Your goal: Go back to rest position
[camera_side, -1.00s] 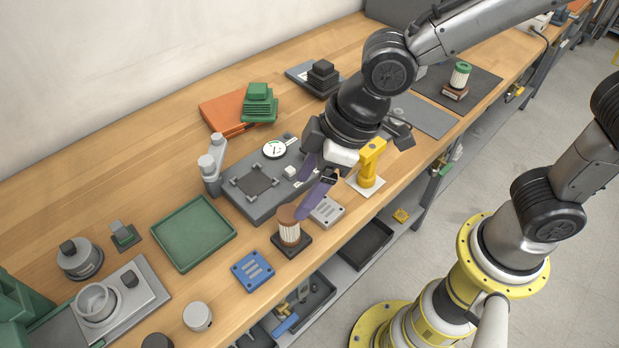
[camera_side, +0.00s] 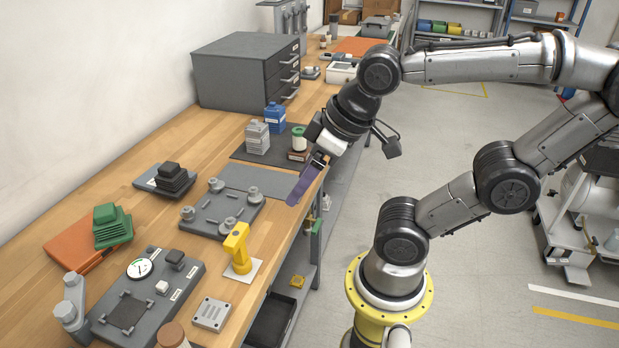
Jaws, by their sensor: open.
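My gripper (camera_side: 300,188) with purple fingers hangs over the front edge of the workbench (camera_side: 130,180), beside a flat grey mat (camera_side: 252,180). It points down and to the left. Its jaws are open, with nothing visible between them; one finger largely hides the other. The brown-capped cylinder (camera_side: 172,335) is at the bottom edge of the picture, mostly cut off and well apart from my gripper.
A yellow upright tool (camera_side: 238,248), a plate with several knobs (camera_side: 222,208) and a gauge fixture (camera_side: 145,295) stand on the bench. The aisle floor (camera_side: 470,130) is open.

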